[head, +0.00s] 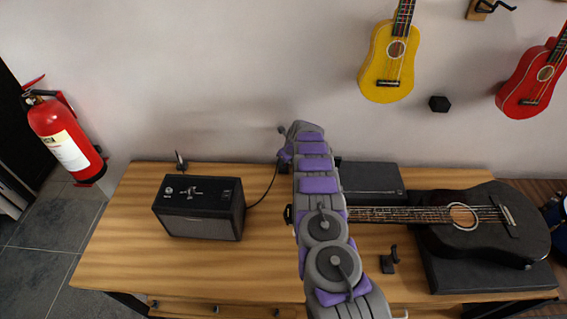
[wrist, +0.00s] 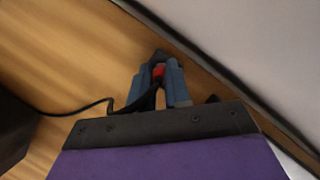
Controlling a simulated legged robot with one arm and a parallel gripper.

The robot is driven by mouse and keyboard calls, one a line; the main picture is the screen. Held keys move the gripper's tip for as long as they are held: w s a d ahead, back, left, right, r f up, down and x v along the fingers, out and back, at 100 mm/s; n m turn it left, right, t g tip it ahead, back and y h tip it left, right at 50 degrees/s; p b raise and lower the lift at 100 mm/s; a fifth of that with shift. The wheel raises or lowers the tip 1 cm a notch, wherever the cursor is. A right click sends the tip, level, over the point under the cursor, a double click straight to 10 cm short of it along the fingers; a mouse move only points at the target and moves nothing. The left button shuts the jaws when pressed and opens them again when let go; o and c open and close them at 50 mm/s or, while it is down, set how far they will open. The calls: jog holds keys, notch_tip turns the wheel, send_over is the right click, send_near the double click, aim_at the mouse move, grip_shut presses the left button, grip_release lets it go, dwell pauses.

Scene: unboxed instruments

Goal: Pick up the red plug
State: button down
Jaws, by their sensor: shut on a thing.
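The red plug (wrist: 158,72) shows as a small red patch between the fingers of my gripper (wrist: 158,85) in the wrist view. The blue-grey fingers are closed on its two sides. A dark cable (wrist: 75,113) runs from the left towards the gripper. In the head view my purple and grey arm reaches over the table to its back edge by the wall. The plug cannot be made out there, and the arm hides my fingertips. I cannot tell whether the plug touches the table.
On the wooden table (head: 130,235) stand a black amplifier (head: 200,219) to the left of my arm, a black guitar (head: 490,238) and a dark flat box (head: 372,178) to the right. A red extinguisher (head: 62,138) is at far left. A yellow ukulele (head: 385,78) hangs on the wall.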

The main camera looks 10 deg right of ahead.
notch_tip(320, 180, up, 4)
jog(key=shift+f+p, duration=0.1)
jog(key=shift+p, duration=0.3)
jog(key=shift+s+f, duration=0.1)
jog(key=shift+s, duration=0.7)
jog(key=s+r+p, duration=0.1)
jog(key=s+p, duration=0.1)
jog(key=s, duration=1.2)
jog(key=shift+s+a+r, duration=0.2)
jog(key=shift+a, duration=0.05)
